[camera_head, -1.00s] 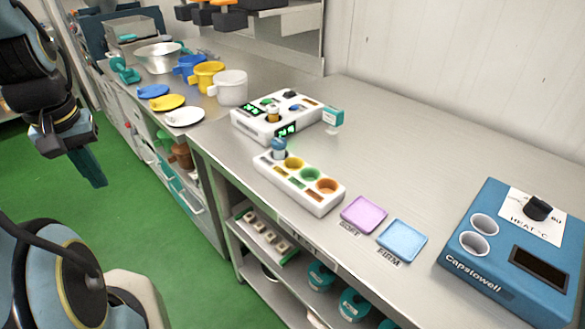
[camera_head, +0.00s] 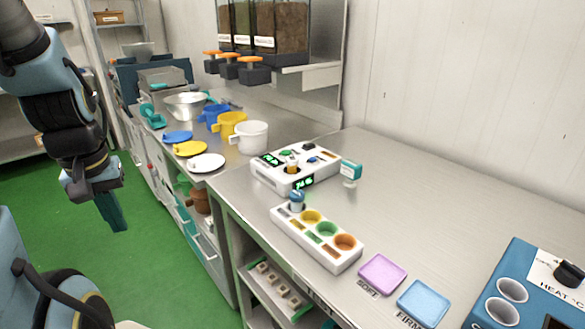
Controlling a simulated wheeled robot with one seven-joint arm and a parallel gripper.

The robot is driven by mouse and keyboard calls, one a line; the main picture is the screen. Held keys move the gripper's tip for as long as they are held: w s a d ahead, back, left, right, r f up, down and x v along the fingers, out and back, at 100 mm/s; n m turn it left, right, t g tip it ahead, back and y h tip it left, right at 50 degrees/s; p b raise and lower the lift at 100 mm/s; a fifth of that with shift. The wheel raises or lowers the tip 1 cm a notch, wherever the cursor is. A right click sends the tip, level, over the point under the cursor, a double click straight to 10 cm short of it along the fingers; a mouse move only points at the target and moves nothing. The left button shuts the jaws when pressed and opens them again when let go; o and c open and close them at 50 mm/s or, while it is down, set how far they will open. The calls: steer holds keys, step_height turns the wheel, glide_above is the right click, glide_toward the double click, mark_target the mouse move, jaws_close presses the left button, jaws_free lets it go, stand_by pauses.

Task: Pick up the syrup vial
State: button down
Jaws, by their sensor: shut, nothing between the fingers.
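A small blue-capped vial (camera_head: 297,201) stands upright in the far-left well of a white rack (camera_head: 316,237) on the steel bench. A small amber vial (camera_head: 291,164) stands in the white device with green displays (camera_head: 268,177) behind it. I cannot tell from any label which one is the syrup vial. My gripper (camera_head: 113,212), with teal fingers, hangs pointing down at the left over the green floor. It is shut and empty, well away from the rack and the device.
Pink (camera_head: 382,274) and blue (camera_head: 424,302) trays lie right of the rack, and a blue heater (camera_head: 530,290) is at the right edge. White (camera_head: 252,137), yellow and blue mugs stand at the back left.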

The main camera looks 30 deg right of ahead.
mark_target(292, 158)
steer(key=c, duration=1.6)
jaws_free()
